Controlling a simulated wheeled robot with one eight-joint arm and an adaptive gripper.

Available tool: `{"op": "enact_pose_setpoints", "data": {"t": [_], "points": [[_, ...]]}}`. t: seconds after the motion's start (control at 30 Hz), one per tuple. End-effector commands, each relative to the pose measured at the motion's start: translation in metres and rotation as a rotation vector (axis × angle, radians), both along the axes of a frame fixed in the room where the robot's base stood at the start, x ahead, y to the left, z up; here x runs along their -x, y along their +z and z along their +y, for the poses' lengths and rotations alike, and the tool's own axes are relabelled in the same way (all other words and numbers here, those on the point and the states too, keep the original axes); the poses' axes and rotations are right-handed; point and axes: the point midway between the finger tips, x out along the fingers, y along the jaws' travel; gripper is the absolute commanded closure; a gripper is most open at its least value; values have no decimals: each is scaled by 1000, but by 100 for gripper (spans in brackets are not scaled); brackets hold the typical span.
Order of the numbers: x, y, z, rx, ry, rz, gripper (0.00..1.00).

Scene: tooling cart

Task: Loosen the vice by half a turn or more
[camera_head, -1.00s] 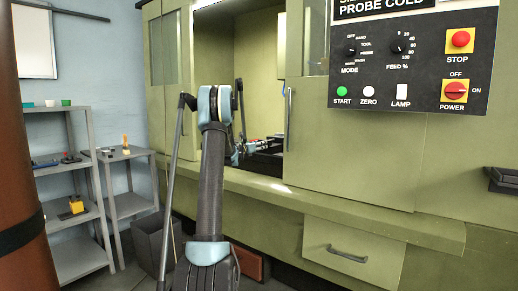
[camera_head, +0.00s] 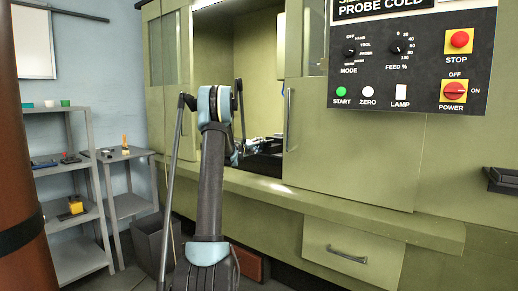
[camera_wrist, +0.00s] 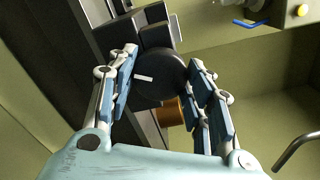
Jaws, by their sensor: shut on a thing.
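In the wrist view, my gripper (camera_wrist: 164,74) has its two blue-padded fingers on either side of a round black knob (camera_wrist: 160,82). It is shut on this knob. A short white mark on the knob's face points roughly sideways, slightly tilted. Behind the knob are the dark blocks of the vice (camera_wrist: 152,34). In the head view, my arm reaches through the machine's opening, and the vice is mostly hidden and too small to make out.
A brass-coloured cylinder (camera_wrist: 171,110) sits below the knob. A bent metal bar (camera_wrist: 298,150) is at the lower right, and a fitting with a blue lever (camera_wrist: 250,23) at the upper right. The machine's door (camera_head: 300,120) stands beside the opening. Shelves (camera_head: 75,218) are at left.

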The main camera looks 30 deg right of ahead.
Motion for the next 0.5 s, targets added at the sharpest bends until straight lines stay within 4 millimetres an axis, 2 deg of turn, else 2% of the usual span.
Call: {"op": "enact_pose_setpoints", "data": {"t": [0.03,0.5], "points": [[-6,-1,6,13,13,37,77],[-6,-2,6,129,12,299,77]]}}
